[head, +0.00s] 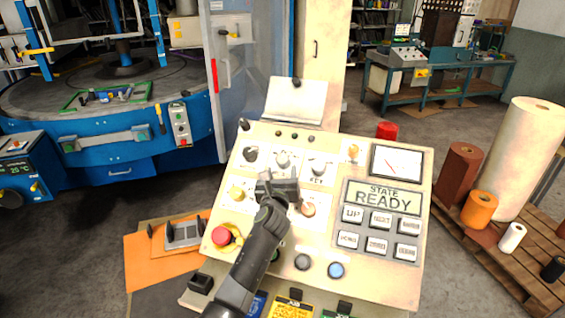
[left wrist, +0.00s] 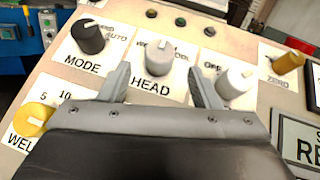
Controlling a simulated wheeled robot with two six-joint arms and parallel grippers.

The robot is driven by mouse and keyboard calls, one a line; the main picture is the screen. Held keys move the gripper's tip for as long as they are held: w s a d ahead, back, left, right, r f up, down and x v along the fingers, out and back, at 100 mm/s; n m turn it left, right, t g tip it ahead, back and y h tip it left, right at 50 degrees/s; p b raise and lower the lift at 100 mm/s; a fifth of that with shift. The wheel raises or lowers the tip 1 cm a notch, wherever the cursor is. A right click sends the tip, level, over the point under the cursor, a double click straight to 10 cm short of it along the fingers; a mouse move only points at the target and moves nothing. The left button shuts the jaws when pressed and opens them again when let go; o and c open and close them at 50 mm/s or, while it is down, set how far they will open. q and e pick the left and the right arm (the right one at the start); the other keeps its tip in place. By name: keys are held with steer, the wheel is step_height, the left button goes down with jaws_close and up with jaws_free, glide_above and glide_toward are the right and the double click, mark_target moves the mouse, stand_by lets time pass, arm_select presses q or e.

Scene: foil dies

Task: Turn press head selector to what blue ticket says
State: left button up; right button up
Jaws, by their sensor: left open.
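The press head selector is the grey knob (left wrist: 159,57) labelled HEAD in the left wrist view. Its white mark points roughly up, between two small words partly hidden by the knob. In the head view the knob (head: 283,160) sits in the panel's top row. My left gripper (left wrist: 160,80) is open, its fingers apart on either side below the knob, with nothing between them. In the head view the left gripper (head: 278,182) is over the panel just below the knob. A blue ticket (head: 256,304) is at the panel's lower edge, mostly hidden by my arm; its text is unreadable.
A black MODE knob (left wrist: 88,37) is left of the selector and a pale knob (left wrist: 236,79) right of it. A yellow WELD knob (left wrist: 33,121) and a red button (head: 222,236) are nearby. Yellow (head: 291,309) and green (head: 337,313) tickets hang below. The display (head: 383,197) reads READY.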

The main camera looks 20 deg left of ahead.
mark_target(282, 164)
arm_select(q)
steer(key=w, duration=0.2)
steer(key=w+a+b, duration=0.1)
steer(key=w, duration=0.2)
steer(key=shift+w, duration=0.2)
steer(key=shift+w+a, duration=0.15)
steer(key=shift+w, duration=0.3)
steer(key=c, duration=1)
